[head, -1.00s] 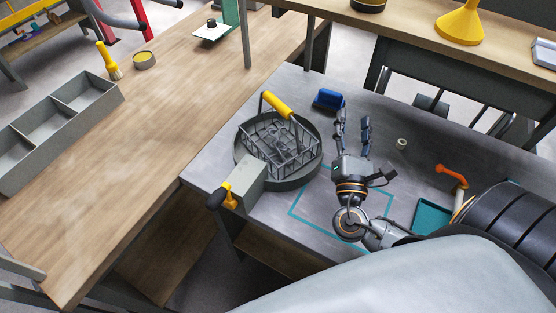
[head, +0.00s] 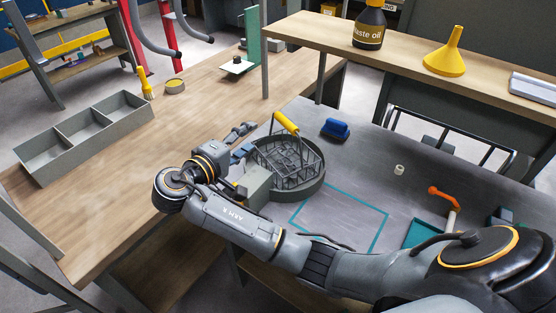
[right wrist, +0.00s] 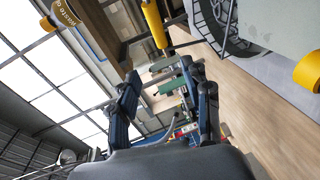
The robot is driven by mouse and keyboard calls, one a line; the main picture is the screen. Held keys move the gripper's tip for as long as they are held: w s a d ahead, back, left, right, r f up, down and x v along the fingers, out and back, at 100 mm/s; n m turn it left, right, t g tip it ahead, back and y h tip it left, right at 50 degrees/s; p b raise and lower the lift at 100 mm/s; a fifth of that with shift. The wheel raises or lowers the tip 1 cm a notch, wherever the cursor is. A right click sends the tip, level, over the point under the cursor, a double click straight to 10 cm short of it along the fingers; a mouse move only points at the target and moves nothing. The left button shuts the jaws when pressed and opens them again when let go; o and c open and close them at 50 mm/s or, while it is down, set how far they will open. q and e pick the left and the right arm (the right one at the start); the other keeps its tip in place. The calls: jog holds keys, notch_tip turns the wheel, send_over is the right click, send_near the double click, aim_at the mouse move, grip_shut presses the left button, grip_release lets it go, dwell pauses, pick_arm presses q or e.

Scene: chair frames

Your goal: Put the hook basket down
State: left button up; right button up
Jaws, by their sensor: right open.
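The hook basket (head: 290,165) is a dark wire basket with a yellow handle (head: 286,122) raised above it. It sits inside a round grey pan (head: 308,193) on the grey table. My right gripper (head: 243,141) is at the left of the basket, fingers spread and empty, pointing toward the back right. In the right wrist view my right gripper (right wrist: 165,92) also shows open, with the yellow handle (right wrist: 155,24) beyond the fingers. My left gripper is not in view.
A grey box (head: 256,184) stands at the pan's front left. A teal square outline (head: 383,228) marks clear table to the right. A blue brush (head: 336,128), a small pale ring (head: 399,169) and an orange-handled tool (head: 444,197) lie around. A grey compartment tray (head: 125,122) is on the wooden bench.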

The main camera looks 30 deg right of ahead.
jog(key=p, duration=0.2)
send_near(280, 120)
jog(key=w+r+x, duration=0.1)
jog(key=x, duration=0.3)
jog(key=d, duration=0.1)
jog(key=d+f+p, duration=0.1)
jog(key=d, duration=0.1)
jog(key=w+d+f, duration=0.1)
jog(key=shift+w+d+p, duration=0.1)
jog(key=shift+d+p, duration=0.2)
jog(key=shift+p, duration=0.05)
jog(key=shift+w+d+f, duration=0.1)
jog(key=shift+d, duration=0.05)
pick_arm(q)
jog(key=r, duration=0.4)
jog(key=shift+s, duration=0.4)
pick_arm(e)
jog(key=shift+c, duration=1.2)
grip_shut()
